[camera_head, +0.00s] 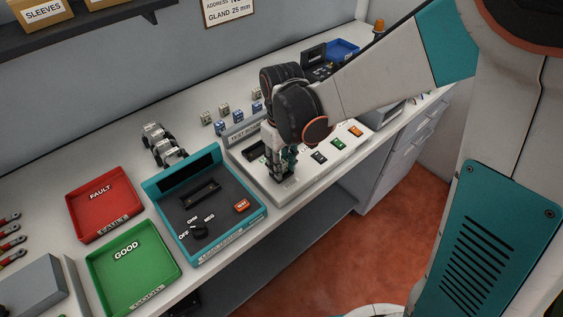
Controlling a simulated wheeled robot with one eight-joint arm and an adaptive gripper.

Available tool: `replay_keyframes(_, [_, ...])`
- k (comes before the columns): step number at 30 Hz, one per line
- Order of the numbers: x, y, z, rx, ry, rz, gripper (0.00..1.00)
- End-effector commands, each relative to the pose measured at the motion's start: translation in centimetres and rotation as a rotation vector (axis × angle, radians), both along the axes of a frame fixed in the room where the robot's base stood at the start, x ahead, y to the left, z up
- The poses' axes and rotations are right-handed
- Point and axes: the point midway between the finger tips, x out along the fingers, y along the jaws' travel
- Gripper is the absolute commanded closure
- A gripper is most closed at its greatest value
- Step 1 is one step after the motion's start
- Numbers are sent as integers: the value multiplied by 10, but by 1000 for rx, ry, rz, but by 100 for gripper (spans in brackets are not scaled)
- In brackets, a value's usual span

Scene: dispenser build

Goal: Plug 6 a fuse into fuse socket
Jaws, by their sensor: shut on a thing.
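My gripper (283,171) points down over the white board (265,184) labelled "TEST BOARD", near its front edge. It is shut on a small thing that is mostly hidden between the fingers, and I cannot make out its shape. I cannot tell whether this thing touches the board or a socket. No fuse shows clearly. The socket under the gripper is hidden by the fingers. To the right on the board are a dark block (319,157), a green block (338,144) and an orange block (356,131).
A teal-edged tester (213,218) with a dial stands left of the board. A red FAULT tray (84,228) and a green GOOD tray (104,279) lie further left. Small labelled blocks (222,127) stand behind the board. A blue bin (343,47) is at the back.

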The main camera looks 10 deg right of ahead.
Motion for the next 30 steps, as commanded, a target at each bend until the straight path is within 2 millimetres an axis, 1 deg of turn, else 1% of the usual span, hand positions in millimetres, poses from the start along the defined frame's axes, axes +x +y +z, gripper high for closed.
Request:
replay_keyframes(29, [-2, 0, -9, 0, 2, 0, 89])
replay_keyframes(30, [-2, 0, -10, 1, 3, 0, 68])
